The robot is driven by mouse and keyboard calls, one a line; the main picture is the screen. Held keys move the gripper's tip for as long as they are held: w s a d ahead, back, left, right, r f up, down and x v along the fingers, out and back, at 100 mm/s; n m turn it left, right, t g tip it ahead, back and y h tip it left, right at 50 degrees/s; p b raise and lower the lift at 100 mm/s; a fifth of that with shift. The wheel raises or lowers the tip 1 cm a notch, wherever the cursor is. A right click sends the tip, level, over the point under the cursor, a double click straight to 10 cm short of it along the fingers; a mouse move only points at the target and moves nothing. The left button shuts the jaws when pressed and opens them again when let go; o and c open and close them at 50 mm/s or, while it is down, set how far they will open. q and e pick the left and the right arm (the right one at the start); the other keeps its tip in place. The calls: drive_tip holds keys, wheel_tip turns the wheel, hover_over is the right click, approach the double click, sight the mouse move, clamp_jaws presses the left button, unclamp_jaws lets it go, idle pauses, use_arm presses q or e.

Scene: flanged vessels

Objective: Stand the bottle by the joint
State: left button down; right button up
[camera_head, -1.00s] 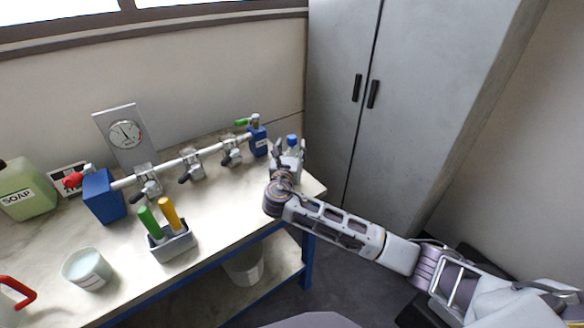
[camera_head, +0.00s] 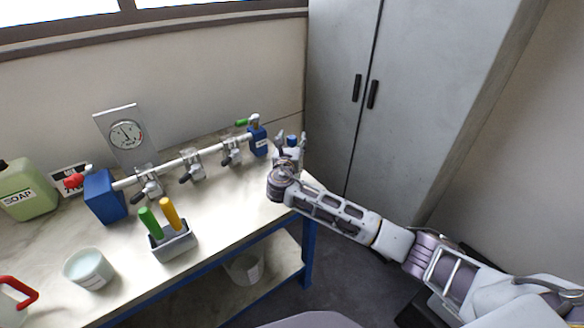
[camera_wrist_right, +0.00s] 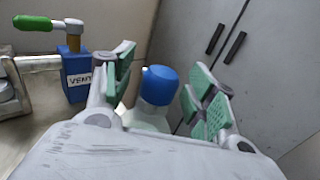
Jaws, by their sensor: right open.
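The bottle, with a blue cap (camera_head: 292,140), stands at the back right end of the bench, largely hidden by my right gripper (camera_head: 291,137). In the right wrist view the bottle's blue cap (camera_wrist_right: 159,85) and pale shoulder show upright between the open green-padded fingers of the gripper (camera_wrist_right: 160,88). The fingers are on either side of it; I see no clear contact. The pipe (camera_head: 185,161) with several clamped joints (camera_head: 192,166) runs along the bench between two blue blocks. My left gripper is out of view.
The blue VENT block (camera_wrist_right: 75,72) with a green-handled valve is just left of the gripper. A gauge panel (camera_head: 124,134), a soap jug (camera_head: 26,190), a tub (camera_head: 88,270) and a grey tool holder (camera_head: 174,243) stand further left. The front right bench top is clear.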

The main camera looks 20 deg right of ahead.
drive_tip(key=shift+w+d, duration=0.1)
drive_tip(key=shift+w, duration=0.05)
idle(0.3)
clamp_jaws()
